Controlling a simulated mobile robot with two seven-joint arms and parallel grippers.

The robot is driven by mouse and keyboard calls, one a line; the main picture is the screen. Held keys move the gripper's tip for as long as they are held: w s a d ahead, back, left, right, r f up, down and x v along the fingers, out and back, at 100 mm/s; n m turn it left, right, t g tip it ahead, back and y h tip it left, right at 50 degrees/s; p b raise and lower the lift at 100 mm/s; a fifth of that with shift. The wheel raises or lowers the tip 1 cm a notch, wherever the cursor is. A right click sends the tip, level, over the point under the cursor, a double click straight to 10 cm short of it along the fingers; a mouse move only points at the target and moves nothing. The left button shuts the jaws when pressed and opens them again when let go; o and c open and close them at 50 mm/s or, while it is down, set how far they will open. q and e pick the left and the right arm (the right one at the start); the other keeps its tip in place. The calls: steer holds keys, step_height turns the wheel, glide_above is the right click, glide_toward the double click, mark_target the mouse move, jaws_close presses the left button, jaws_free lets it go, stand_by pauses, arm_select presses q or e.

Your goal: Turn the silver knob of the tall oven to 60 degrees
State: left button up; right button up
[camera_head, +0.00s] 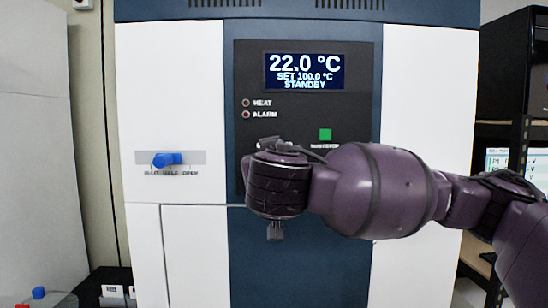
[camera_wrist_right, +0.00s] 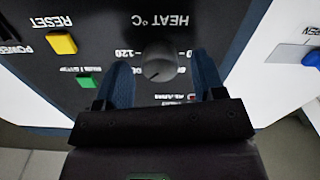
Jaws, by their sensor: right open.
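The tall oven (camera_head: 170,80) fills the head view; its display (camera_head: 304,71) reads 22.0 °C, SET 100.0 °C, STANDBY. My right arm's wrist covers the dial area of the dark panel (camera_head: 350,105), so the knob is hidden there. In the right wrist view the picture is upside down. The silver knob (camera_wrist_right: 159,62) shows under the words HEAT °C, with scale numbers such as 120 beside it. My right gripper (camera_wrist_right: 163,66) is open, its two blue fingers on either side of the knob with visible gaps. My left gripper is not in view.
A green button (camera_head: 325,134) is just above my arm; a yellow RESET button (camera_wrist_right: 62,43) shows in the wrist view. A blue lever (camera_head: 167,159) is on the oven's left side. A dark shelf (camera_head: 505,120) stands at the right, a white cabinet (camera_head: 40,150) at the left.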

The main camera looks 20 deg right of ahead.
steer(key=shift+w+d, duration=0.1)
steer(key=shift+w, duration=0.2)
steer(key=c, duration=0.9)
arm_select(q)
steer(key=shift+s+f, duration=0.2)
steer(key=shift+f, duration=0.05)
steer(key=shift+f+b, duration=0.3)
steer(key=shift+b, duration=0.1)
arm_select(e)
steer(key=shift+f+n, duration=0.15)
steer(key=shift+n, duration=0.25)
arm_select(q)
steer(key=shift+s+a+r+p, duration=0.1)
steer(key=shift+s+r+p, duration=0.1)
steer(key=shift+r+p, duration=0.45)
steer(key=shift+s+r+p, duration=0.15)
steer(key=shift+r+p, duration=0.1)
steer(key=shift+p, duration=0.65)
arm_select(e)
steer(key=shift+r+n, duration=0.2)
steer(key=shift+n, duration=8.3)
